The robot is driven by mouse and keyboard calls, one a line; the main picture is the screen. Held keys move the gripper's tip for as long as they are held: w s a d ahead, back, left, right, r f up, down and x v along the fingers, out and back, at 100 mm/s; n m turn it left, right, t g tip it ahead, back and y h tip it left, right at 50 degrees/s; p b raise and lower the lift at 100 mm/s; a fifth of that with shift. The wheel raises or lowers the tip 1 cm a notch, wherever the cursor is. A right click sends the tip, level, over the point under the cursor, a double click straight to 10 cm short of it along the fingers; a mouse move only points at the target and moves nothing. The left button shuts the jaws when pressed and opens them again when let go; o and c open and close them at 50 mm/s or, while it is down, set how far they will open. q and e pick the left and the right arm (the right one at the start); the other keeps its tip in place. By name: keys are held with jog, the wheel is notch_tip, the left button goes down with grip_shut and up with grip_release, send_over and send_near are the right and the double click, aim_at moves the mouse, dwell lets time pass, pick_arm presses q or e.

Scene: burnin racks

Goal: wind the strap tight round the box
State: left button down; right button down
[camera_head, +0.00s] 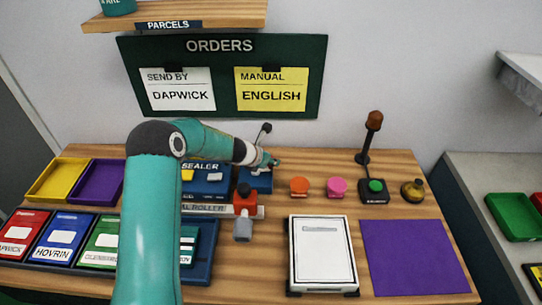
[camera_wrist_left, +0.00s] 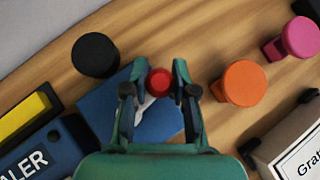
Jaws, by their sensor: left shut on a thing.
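The white box (camera_head: 322,250) lies flat in a dark holder at the front middle of the table; its corner shows in the left wrist view (camera_wrist_left: 298,140). I cannot make out a strap around it. A blue device (camera_head: 257,181) stands behind it to the left, with a black-knobbed lever (camera_head: 266,128) rising from it. My left gripper (camera_head: 270,160) is at this device. In the left wrist view its fingers (camera_wrist_left: 160,88) are closed around a round red knob (camera_wrist_left: 160,81) above the blue base (camera_wrist_left: 160,122). My right gripper is out of view.
Orange (camera_head: 299,186) and pink (camera_head: 337,187) round-topped pieces stand right of the blue device. A red and grey tool (camera_head: 245,205) stands in front of it. A green-button post (camera_head: 375,187) and a purple mat (camera_head: 415,258) are at the right. My left arm hides part of the trays.

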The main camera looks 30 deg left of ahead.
pick_arm(q)
jog(key=shift+r, duration=0.1)
jog(key=c, duration=0.9)
grip_release()
jog(key=v, duration=1.1)
jog(key=shift+s+r, duration=0.2)
jog(key=shift+s, duration=0.1)
